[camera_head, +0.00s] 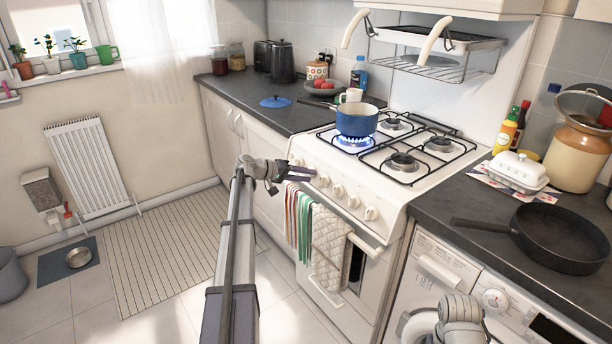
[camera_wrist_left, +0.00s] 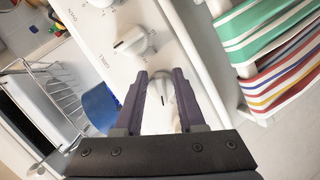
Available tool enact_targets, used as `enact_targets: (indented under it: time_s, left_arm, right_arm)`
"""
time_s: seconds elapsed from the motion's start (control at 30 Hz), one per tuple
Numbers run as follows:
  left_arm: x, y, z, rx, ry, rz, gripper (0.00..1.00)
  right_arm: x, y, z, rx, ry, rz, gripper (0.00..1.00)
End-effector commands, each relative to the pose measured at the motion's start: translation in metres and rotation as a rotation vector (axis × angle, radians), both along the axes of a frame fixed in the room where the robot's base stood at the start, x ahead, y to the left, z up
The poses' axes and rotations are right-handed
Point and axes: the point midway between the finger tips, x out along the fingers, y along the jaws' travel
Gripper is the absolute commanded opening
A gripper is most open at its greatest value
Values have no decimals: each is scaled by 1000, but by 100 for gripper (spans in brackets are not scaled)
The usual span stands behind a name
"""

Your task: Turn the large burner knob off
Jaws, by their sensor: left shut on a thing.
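The white stove (camera_head: 345,235) has a row of white knobs along its front panel. My left gripper (camera_head: 312,173) is at the left end of this row. In the left wrist view its two dark fingers (camera_wrist_left: 162,78) are shut around a white knob (camera_wrist_left: 161,92), one on each side. Another knob (camera_wrist_left: 133,41) stands free beside it. Blue flames (camera_head: 354,141) burn under a blue pan (camera_head: 357,121) on the front left burner. In the head view the fingers hide the held knob. My right gripper's fingers are not in view.
Striped and quilted towels (camera_head: 328,240) hang from the oven handle just below the knobs. A black frying pan (camera_head: 565,236) and a white butter dish (camera_head: 518,171) are on the right counter. The floor in front of the stove looks clear.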

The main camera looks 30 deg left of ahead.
Motion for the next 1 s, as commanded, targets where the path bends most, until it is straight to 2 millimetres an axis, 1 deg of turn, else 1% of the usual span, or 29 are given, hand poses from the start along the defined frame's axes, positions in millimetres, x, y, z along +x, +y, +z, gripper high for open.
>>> enact_targets:
  time_s: [0.03,1.0]
  left_arm:
    - [3,4,2,8,-11,8,0]
    - [4,5,1,147,-70,-33,0]
  right_arm:
    - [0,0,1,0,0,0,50]
    - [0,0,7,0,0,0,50]
